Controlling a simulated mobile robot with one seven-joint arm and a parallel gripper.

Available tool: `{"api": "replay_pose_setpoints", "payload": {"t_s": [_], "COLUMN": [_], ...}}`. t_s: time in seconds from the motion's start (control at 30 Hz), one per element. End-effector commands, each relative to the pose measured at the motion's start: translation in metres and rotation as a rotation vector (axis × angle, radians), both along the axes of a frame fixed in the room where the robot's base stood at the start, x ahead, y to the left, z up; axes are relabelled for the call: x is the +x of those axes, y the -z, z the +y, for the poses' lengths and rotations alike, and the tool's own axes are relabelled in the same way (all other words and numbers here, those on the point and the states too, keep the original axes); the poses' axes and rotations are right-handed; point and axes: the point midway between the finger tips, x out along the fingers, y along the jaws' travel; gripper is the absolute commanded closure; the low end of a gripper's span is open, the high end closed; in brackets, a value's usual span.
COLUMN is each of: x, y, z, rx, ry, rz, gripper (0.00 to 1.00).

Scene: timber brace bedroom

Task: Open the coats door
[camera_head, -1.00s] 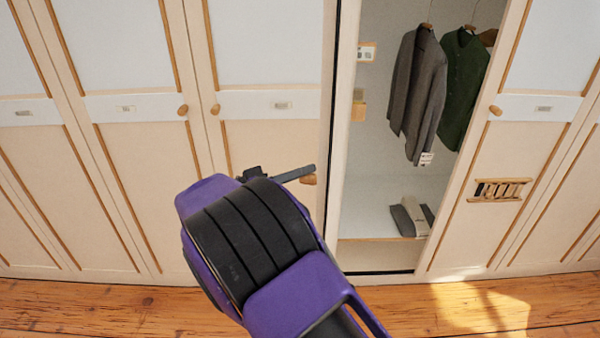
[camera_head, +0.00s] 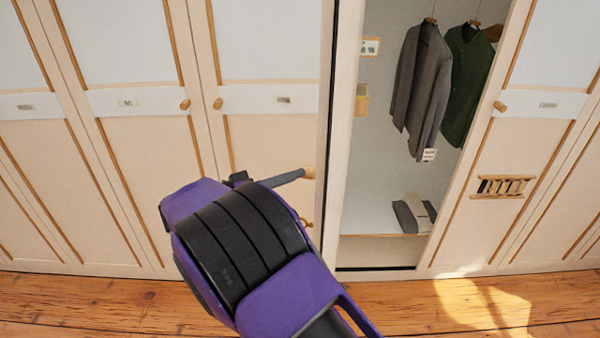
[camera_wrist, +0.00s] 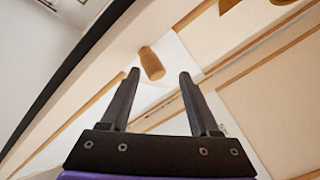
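The coats compartment (camera_head: 385,190) stands open in the head view, with a grey coat (camera_head: 421,85) and a dark green coat (camera_head: 466,85) hanging inside. The cream panel (camera_head: 270,150) is left of the opening, beyond a dark vertical edge. My gripper (camera_wrist: 159,75) is open and empty in the wrist view, its two dark fingers apart. A wooden knob (camera_wrist: 151,64) shows between and just beyond the fingertips; contact is not visible. In the head view a wooden knob (camera_head: 309,173) shows at the tip of a finger; my arm hides the panel's lower part.
Closed cream doors with wooden knobs stand left (camera_head: 185,104) and right (camera_head: 500,106) of the opening. A small wooden rack (camera_head: 503,186) is on the right door. Folded items (camera_head: 413,214) lie on the compartment floor. The wooden floor (camera_head: 100,305) in front is clear.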

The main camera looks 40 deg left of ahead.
Motion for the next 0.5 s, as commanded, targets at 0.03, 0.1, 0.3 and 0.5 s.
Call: {"api": "replay_pose_setpoints", "payload": {"t_s": [0.03, 0.1, 0.3, 0.5], "x": [-0.011, -0.027, -0.071, -0.107], "y": [0.0, -0.001, -0.002, -0.002], "z": [0.006, 0.013, 0.034, 0.05], "rx": [0.002, 0.004, 0.003, 0.002], "ry": [-0.004, -0.003, -0.003, -0.001], "rz": [-0.001, -0.002, -0.005, -0.007], "gripper": [0.38, 0.38, 0.38, 0.38]}}
